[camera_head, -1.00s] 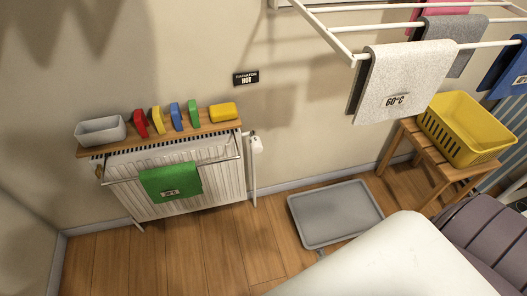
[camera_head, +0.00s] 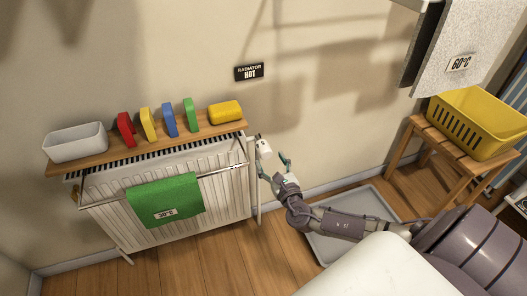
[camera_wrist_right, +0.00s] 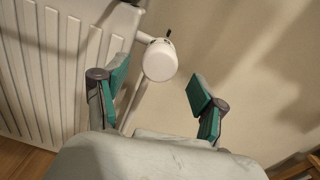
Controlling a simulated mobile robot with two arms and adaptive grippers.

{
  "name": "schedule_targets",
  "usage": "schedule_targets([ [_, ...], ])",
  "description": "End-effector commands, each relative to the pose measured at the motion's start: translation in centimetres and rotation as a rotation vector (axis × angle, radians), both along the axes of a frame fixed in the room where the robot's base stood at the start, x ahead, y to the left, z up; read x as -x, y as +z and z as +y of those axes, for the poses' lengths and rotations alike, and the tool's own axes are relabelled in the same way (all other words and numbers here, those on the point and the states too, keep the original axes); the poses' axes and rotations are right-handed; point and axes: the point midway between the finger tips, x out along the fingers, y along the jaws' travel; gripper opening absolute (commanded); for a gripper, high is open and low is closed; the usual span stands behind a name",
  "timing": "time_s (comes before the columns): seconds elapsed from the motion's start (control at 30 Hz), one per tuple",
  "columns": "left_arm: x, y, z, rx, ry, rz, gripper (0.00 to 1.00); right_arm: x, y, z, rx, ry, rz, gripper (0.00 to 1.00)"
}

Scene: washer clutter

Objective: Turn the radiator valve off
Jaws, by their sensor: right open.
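The radiator valve (camera_head: 264,148) is a white knob at the right end of the white radiator (camera_head: 228,190), on top of a thin vertical pipe. My right gripper (camera_head: 275,169) is open and empty just below and to the right of the valve, its two fingers pointing toward it. In the right wrist view the valve (camera_wrist_right: 160,63) shows as a white cylinder with a small dark mark on top. It lies ahead, between the two green-padded fingers in the picture, and no finger appears to touch it. My left gripper is not in view.
A wooden shelf (camera_head: 165,145) above the radiator holds a white bin (camera_head: 76,143) and several coloured sponges. A green towel (camera_head: 166,201) hangs in front. A "RADIATOR HOT" sign (camera_head: 249,72) is on the wall. A grey tray (camera_head: 378,203) lies under my right arm.

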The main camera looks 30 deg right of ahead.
Motion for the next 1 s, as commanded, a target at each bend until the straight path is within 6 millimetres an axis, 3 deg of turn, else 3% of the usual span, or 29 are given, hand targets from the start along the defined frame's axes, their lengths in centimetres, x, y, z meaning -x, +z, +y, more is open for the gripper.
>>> schedule_targets([
  [0.1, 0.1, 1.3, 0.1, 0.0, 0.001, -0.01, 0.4, -2.6, -0.1, -0.5, -0.002, -0.002, -0.003, 0.7],
  [0.3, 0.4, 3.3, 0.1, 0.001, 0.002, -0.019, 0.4, -5.2, -0.1, -1.1, -0.002, -0.001, -0.002, 0.7],
  [0.73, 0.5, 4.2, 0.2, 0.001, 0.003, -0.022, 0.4, -6.2, -0.1, -1.3, -0.003, 0.0, 0.001, 0.7],
  [1.0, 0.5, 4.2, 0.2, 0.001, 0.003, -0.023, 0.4, -6.2, -0.1, -1.3, -0.002, 0.0, 0.002, 0.27],
])
